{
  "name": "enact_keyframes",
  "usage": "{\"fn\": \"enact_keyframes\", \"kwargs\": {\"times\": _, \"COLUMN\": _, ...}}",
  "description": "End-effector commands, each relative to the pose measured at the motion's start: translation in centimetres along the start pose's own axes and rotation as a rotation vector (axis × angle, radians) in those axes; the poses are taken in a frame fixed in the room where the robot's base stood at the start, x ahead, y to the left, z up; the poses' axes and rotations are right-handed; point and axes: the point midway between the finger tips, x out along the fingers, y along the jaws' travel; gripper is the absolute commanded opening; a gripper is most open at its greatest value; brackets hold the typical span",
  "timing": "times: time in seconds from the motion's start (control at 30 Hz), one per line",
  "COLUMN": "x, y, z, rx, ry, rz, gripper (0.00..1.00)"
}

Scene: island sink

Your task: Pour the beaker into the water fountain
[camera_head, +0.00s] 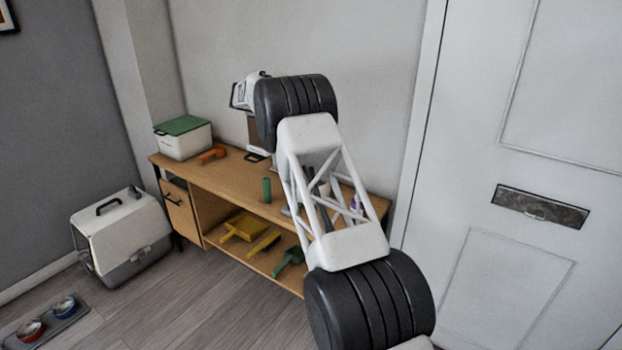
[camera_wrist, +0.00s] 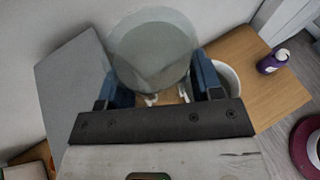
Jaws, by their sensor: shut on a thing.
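In the wrist view, my gripper (camera_wrist: 160,74) has its two blue fingers shut on a clear beaker (camera_wrist: 152,42). The beaker's round greyish face is toward the camera; whether it holds liquid is unclear. The beaker is over or near the wooden desk top. A white round vessel (camera_wrist: 229,76) stands on the desk just right of the right finger, partly hidden by it; it may be the water fountain, but I cannot tell for sure. In the head view my arm hides the beaker and that part of the desk.
The wooden desk (camera_head: 228,178) holds a green-lidded white box (camera_head: 182,138), an orange brush (camera_head: 212,154) and a green cylinder (camera_head: 266,190). A purple bottle (camera_wrist: 271,62) stands right of the vessel. A pet carrier (camera_head: 120,235) and bowls (camera_head: 50,318) are on the floor.

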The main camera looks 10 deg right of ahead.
Motion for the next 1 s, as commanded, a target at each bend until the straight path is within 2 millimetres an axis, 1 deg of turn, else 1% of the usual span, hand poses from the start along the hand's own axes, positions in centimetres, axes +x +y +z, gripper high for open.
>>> {"fn": "enact_keyframes", "kwargs": {"times": 0.2, "x": -0.2, "y": 0.6, "z": 0.7, "rx": 0.0, "ry": 0.002, "rz": 0.002, "gripper": 0.35}}
{"fn": "enact_keyframes", "kwargs": {"times": 0.6, "x": -0.2, "y": 0.7, "z": 0.8, "rx": 0.0, "ry": 0.002, "rz": 0.003, "gripper": 0.35}}
{"fn": "enact_keyframes", "kwargs": {"times": 0.77, "x": 0.0, "y": 0.6, "z": 0.6, "rx": 0.019, "ry": 0.011, "rz": 0.013, "gripper": 0.35}}
{"fn": "enact_keyframes", "kwargs": {"times": 1.0, "x": 0.6, "y": 0.0, "z": -0.4, "rx": 0.097, "ry": 0.047, "rz": 0.044, "gripper": 0.35}}
